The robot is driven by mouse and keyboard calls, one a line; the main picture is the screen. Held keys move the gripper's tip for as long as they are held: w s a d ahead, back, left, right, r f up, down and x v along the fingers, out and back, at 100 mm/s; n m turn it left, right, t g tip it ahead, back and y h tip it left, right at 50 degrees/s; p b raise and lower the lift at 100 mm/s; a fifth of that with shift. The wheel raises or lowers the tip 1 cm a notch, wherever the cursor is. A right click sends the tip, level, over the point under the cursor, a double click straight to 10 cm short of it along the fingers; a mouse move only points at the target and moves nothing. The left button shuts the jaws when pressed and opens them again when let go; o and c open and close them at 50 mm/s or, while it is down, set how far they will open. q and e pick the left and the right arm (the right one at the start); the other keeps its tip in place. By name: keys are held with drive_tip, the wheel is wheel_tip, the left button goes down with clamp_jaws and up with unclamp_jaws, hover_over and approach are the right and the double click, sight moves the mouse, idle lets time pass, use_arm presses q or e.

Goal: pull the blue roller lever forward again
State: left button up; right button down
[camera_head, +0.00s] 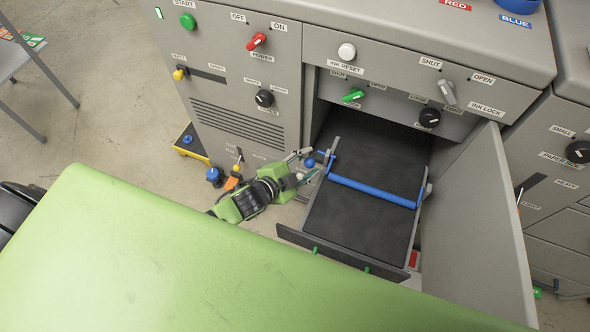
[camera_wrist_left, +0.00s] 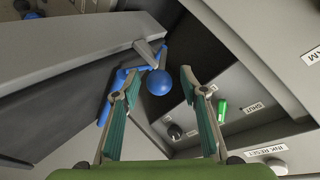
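The blue roller (camera_head: 372,190) lies across the pulled-out dark tray (camera_head: 350,223) of the machine. Its lever ends in a blue ball knob (camera_head: 310,163) at the tray's left side. My left gripper (camera_head: 304,167) is open at this knob. In the left wrist view, the ball (camera_wrist_left: 158,82) shows between the two fingertips of the left gripper (camera_wrist_left: 161,78), with a gap on either side. I cannot tell whether the ball is as deep as the tips. My right gripper is not in view.
An open grey door (camera_head: 480,220) stands to the right of the tray. The machine panel above carries a white button (camera_head: 347,52), a green knob (camera_head: 353,96) and a black knob (camera_head: 429,117). A yellow-edged box (camera_head: 190,147) sits on the floor at left.

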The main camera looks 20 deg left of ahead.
use_arm(q)
drive_tip(key=v, duration=1)
drive_tip(key=shift+s, duration=0.3)
drive_tip(key=shift+a, duration=0.1)
